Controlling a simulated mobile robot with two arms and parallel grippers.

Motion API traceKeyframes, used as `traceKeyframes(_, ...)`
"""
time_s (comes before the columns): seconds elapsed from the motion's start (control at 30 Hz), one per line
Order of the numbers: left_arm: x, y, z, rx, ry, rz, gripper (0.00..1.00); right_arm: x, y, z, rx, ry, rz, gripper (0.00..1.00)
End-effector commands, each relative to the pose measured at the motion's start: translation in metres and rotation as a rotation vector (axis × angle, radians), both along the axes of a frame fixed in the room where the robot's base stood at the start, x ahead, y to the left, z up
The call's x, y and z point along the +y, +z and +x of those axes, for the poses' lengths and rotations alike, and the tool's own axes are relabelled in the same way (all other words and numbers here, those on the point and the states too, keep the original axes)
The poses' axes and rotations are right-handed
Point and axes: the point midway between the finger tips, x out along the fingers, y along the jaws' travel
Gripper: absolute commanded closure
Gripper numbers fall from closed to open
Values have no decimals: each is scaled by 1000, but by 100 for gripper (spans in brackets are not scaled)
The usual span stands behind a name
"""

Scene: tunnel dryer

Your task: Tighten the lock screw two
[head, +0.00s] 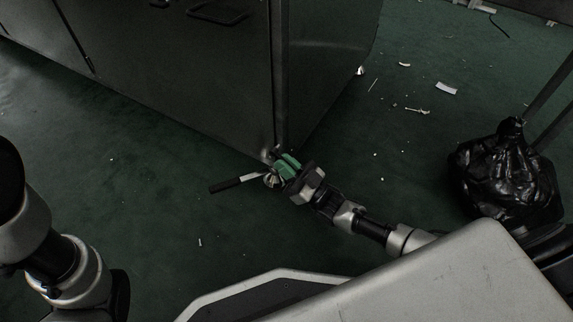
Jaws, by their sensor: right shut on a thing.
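My right gripper (284,169), with green fingers, is at the bottom corner of the dark dryer cabinet (190,70). It is shut on a tool with a dark handle (225,185) that points left and a silvery head (271,180) by the fingers. The lock screw cannot be made out; the gripper and tool head cover the area at the cabinet's foot. Whether the tool touches a screw cannot be told. My left arm shows at the left edge, but its gripper is out of the picture.
A black garbage bag (505,175) stands on the green floor at the right. Paper scraps and small debris (446,88) lie on the floor behind it. The floor left of the tool is mostly clear. The cabinet blocks the space behind the gripper.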

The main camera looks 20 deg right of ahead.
Motion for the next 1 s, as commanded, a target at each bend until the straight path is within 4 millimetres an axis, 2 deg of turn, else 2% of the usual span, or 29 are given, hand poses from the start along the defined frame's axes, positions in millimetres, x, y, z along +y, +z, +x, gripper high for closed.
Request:
traceKeyframes(0.5,0,0,0,-2,0,0,49,0,-1,0,-18,1,14,100)
traceKeyframes(0.53,0,0,0,-2,0,0,49,0,-1,0,-18,1,14,86)
traceKeyframes(0.7,0,0,0,-2,0,0,49,0,-1,0,-18,0,14,64)
traceKeyframes(1.0,0,0,0,-2,0,0,49,0,-1,1,-18,-1,15,64)
